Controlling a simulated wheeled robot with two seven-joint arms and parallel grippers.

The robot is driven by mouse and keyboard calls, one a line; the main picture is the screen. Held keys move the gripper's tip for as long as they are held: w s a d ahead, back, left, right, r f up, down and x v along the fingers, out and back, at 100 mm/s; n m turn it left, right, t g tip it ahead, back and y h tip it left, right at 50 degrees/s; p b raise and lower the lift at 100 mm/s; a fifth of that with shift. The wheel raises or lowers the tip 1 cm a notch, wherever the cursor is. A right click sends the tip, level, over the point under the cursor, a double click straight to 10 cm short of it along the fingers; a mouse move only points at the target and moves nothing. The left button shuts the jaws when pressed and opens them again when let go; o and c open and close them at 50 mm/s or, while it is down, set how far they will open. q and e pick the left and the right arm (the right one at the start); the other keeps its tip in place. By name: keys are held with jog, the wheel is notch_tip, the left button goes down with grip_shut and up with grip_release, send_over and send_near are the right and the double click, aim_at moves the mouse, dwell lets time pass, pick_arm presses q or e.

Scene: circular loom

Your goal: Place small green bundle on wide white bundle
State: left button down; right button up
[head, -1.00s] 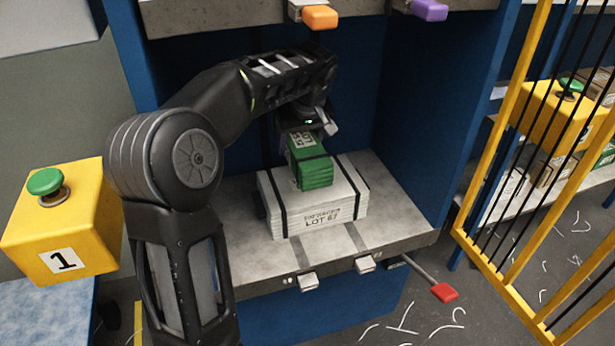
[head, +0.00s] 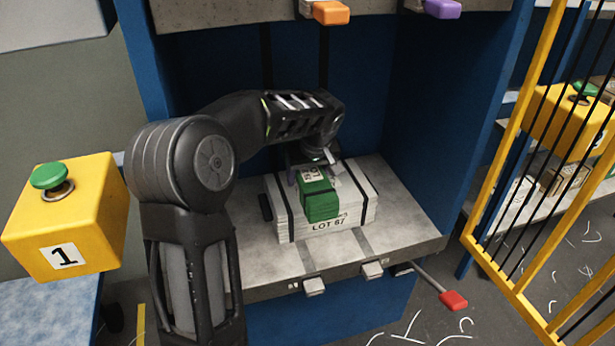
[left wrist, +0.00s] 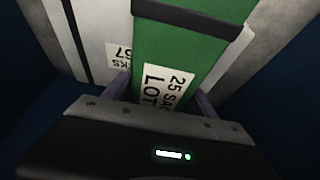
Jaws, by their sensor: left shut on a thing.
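The small green bundle (head: 320,203) has a dark strap and a white label. It is at the top of the wide white bundle (head: 357,201), overlapping its front in the head view; I cannot tell whether the two touch. The white bundle lies on the grey shelf and has dark straps and a "LOT 67" label. My left gripper (head: 315,170) is shut on the green bundle's far end. In the left wrist view the green bundle (left wrist: 185,48) runs out from between the fingers, with the white bundle (left wrist: 104,35) beside and behind it. My right gripper is not in view.
The grey shelf (head: 400,235) has free room to the right and in front. Blue walls flank the bay. An orange handle (head: 331,13) and a purple handle (head: 442,9) hang above. A red-tipped lever (head: 453,300) sticks out in front. A yellow barred gate (head: 490,255) stands at right.

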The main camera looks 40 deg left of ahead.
pick_arm(q)
jog(key=shift+f, duration=0.1)
jog(key=shift+c, duration=1.4)
grip_release()
jog(key=p+v, duration=0.1)
jog(key=v, duration=1.1)
jog(key=shift+p, duration=0.3)
